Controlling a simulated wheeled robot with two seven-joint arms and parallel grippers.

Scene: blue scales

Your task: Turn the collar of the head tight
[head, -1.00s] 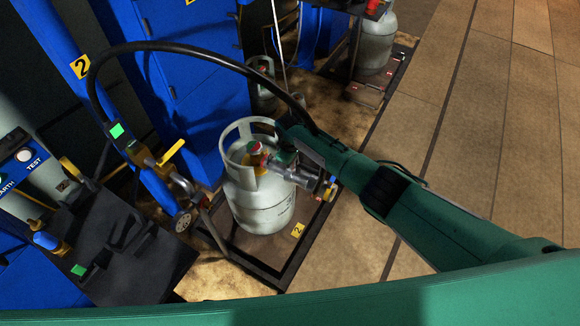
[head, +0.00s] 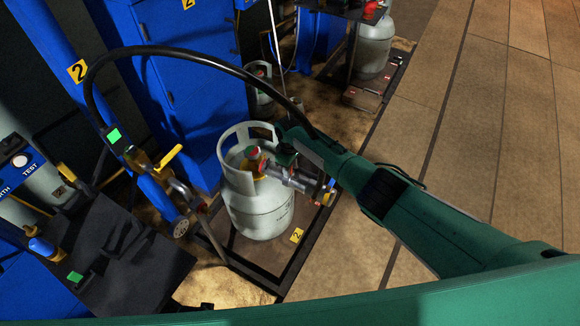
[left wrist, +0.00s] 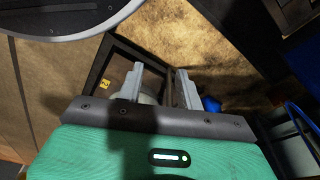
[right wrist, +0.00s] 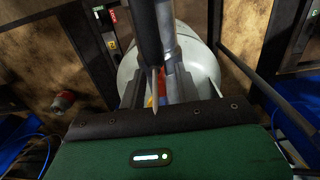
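A pale grey gas cylinder (head: 258,213) stands upright inside its collar guard, with a red and yellow valve (head: 255,160) on top. The silver filling head (head: 287,178) sits sideways at the valve, with a black hose (head: 232,64) above. My right gripper (head: 290,146) is close to the head. In the right wrist view its fingers (right wrist: 170,94) are apart, with the hose and silver head (right wrist: 180,86) between or beyond them; contact is unclear. My left gripper (left wrist: 158,88) has its fingers apart, with nothing visibly held; the cylinder is partly visible beyond. The collar is hard to make out.
The cylinder stands on a dark framed scale (head: 290,262) with a yellow number tag (head: 297,235). A blue post (head: 152,190) with a yellow lever (head: 170,156) and a dark panel (head: 130,262) are left. Another cylinder (head: 372,50) stands behind. Tiled floor (head: 500,150) at right is clear.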

